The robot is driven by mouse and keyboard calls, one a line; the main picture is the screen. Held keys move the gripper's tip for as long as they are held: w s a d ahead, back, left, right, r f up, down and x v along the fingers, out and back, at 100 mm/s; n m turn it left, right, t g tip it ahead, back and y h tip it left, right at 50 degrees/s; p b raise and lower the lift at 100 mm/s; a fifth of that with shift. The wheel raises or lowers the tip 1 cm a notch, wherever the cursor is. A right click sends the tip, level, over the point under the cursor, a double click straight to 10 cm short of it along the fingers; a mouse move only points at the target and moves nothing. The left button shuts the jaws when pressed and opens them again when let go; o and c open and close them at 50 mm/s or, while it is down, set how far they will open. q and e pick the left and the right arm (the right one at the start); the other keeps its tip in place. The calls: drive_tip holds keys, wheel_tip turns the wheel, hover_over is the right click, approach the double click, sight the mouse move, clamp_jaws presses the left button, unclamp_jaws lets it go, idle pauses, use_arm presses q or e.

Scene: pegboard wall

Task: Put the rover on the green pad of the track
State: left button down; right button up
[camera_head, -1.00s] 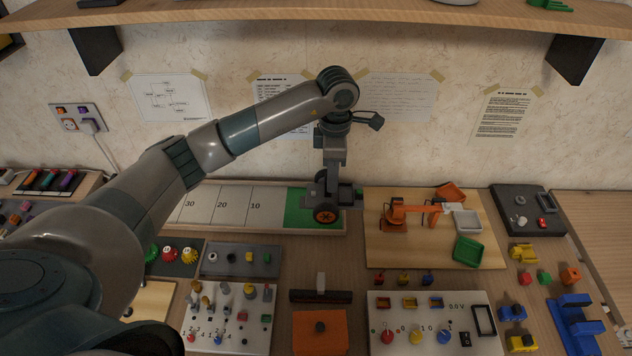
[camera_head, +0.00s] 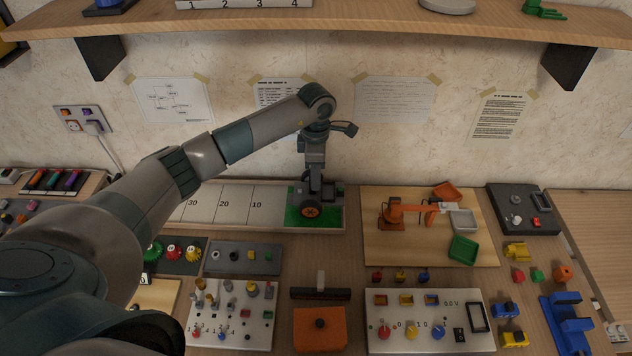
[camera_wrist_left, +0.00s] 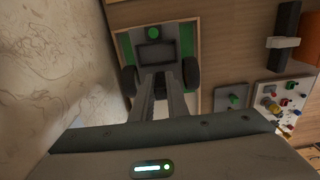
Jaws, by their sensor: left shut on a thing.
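The rover (camera_head: 325,198) is a dark grey body with black wheels and an orange hub, over the green pad (camera_head: 293,216) at the right end of the track (camera_head: 233,191). My left gripper (camera_head: 314,183) points down from above and is shut on the rover. In the left wrist view the rover (camera_wrist_left: 156,54) lies between the track's side walls, with green (camera_wrist_left: 186,38) showing around it. Its wheels look down at the pad, but I cannot tell whether they touch it. My right gripper is not in view.
A small orange robot arm on a wooden board (camera_head: 380,249) stands just right of the track. Panels with knobs (camera_head: 242,260) and an orange block (camera_head: 320,330) lie in front. The wall is close behind; a shelf (camera_head: 350,22) hangs above.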

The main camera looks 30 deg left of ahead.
use_arm(q)
drive_tip(key=shift+f+p, duration=0.45)
drive_tip(key=shift+f, duration=0.75)
drive_tip(key=shift+f, duration=0.15)
drive_tip(key=shift+f, duration=0.1)
drive_tip(key=c, duration=1.7)
unclamp_jaws()
